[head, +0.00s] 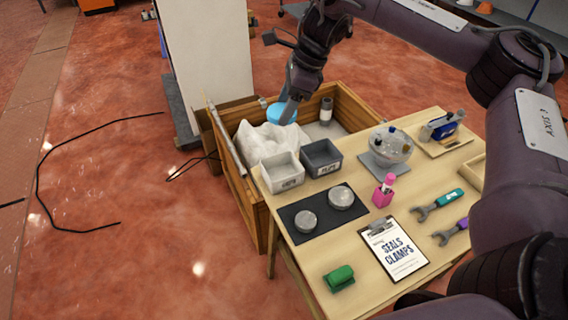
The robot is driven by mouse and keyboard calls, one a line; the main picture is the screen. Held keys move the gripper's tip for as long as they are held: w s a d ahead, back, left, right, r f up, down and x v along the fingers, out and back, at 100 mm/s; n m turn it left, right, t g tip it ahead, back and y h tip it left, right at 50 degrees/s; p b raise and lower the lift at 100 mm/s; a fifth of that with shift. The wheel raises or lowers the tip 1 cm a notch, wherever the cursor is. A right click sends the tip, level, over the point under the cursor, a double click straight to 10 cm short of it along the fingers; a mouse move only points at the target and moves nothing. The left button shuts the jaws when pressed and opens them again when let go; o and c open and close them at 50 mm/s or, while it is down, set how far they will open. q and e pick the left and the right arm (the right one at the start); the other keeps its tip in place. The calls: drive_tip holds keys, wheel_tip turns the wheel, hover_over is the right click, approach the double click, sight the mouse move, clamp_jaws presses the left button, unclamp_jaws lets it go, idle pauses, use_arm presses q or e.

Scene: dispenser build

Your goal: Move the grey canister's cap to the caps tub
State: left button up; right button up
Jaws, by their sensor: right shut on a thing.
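My right gripper (287,104) reaches down from the top over the wooden crate. It is shut on a round blue cap (275,115), with one grey finger in front of it. Whether the cap sits on anything is hidden. A dark grey cylinder (326,110), possibly the grey canister, stands in the crate to the right. Two small tubs stand at the table's back left edge: a light one (283,174) and a dark grey one (321,159). Their labels are too small to read surely. My left gripper is out of view.
The wooden crate (366,101) holds white crumpled packing (265,143). The table (330,240) carries a dark mat with two round metal pieces, a glass globe (390,145), a pink bottle (384,192), a clipboard (396,250), wrenches and a green roll (340,278).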

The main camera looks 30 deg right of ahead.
wheel_tip(320, 180, down, 16)
drive_tip(key=shift+r+p, duration=0.2)
drive_tip(key=shift+p, duration=0.15)
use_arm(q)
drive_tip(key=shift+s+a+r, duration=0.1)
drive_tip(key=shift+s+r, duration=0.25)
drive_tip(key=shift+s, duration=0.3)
use_arm(e)
drive_tip(key=shift+f, duration=0.65)
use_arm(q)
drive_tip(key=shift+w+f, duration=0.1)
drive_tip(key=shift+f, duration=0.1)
use_arm(e)
drive_tip(key=o, duration=1.1)
drive_tip(key=shift+r, duration=0.1)
